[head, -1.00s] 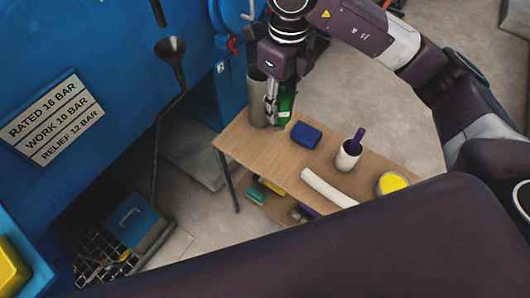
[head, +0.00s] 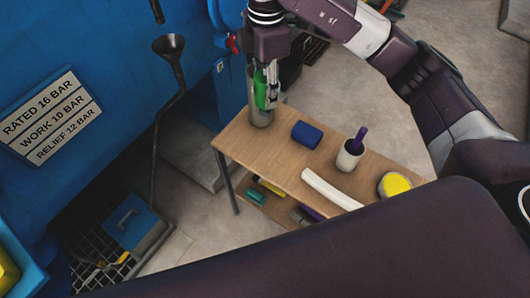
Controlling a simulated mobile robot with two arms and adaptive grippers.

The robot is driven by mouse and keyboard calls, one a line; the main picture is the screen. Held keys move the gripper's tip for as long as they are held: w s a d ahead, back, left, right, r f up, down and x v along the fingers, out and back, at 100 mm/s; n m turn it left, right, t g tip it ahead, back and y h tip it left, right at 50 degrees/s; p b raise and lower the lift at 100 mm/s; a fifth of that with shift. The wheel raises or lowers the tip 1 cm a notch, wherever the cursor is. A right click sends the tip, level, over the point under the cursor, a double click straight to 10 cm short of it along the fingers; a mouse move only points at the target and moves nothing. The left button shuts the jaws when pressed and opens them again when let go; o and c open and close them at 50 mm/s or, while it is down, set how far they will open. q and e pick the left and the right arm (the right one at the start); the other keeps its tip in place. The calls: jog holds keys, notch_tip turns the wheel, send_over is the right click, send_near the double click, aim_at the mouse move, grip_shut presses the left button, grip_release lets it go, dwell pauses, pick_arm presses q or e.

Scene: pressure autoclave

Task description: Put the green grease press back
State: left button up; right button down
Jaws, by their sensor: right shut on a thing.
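The green grease press (head: 261,90) is upright in my right gripper (head: 270,90), which is shut on it. The press is at the mouth of a tall grey cylindrical holder (head: 260,115) on the far left corner of the wooden table (head: 240,142). Its lower part overlaps the holder in the picture; I cannot tell how far inside it is. The gripper's fingers cover part of both. My left gripper is not in view.
A dark blue block (head: 307,134), a white cup (head: 348,158) with a purple item, a white curved bar (head: 330,188) and a yellow-topped tin (head: 394,185) are on the table. A blue machine wall (head: 110,40) stands to the left.

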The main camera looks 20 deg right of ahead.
jog(key=shift+w+a+m, duration=0.1)
jog(key=shift+w+m, duration=0.1)
jog(key=shift+m, duration=0.6)
jog(key=shift+f, duration=0.35)
notch_tip(320, 180, down, 19)
jog(key=shift+f+p, duration=0.15)
jog(key=shift+p, duration=0.35)
jog(key=shift+f, duration=0.15)
jog(key=c, duration=1.2)
grip_release()
jog(key=shift+c, duration=0.2)
